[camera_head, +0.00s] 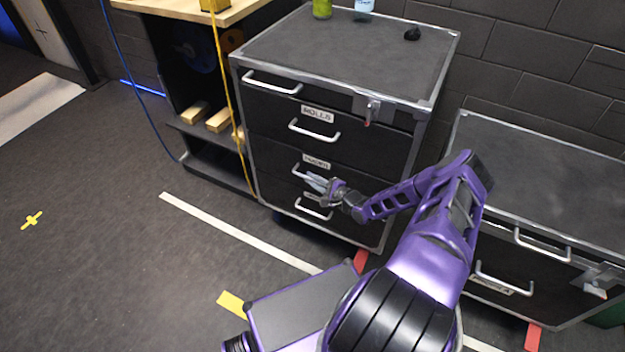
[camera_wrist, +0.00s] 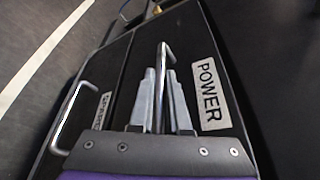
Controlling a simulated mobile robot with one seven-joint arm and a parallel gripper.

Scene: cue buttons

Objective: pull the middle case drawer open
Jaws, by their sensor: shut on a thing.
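The black case (camera_head: 345,55) with silver edges has several drawers stacked down its front. My gripper (camera_head: 316,183) is at the drawer labelled POWER, a lower-middle drawer below the one labelled ROLLS (camera_head: 317,114). In the wrist view my gripper (camera_wrist: 162,75) has its two grey fingers on either side of the silver bar handle (camera_wrist: 162,52) and is shut on it. The POWER label (camera_wrist: 208,95) is beside the fingers. In the head view the gripper partly covers this handle (camera_head: 297,170). The drawer front looks flush with the case.
The bottom drawer's handle (camera_head: 313,209) is just below my gripper. A latch (camera_head: 372,108) sits on the upper right of the case front. A second, lower case (camera_head: 545,180) stands to the right, a wooden-topped bench (camera_head: 185,10) to the left.

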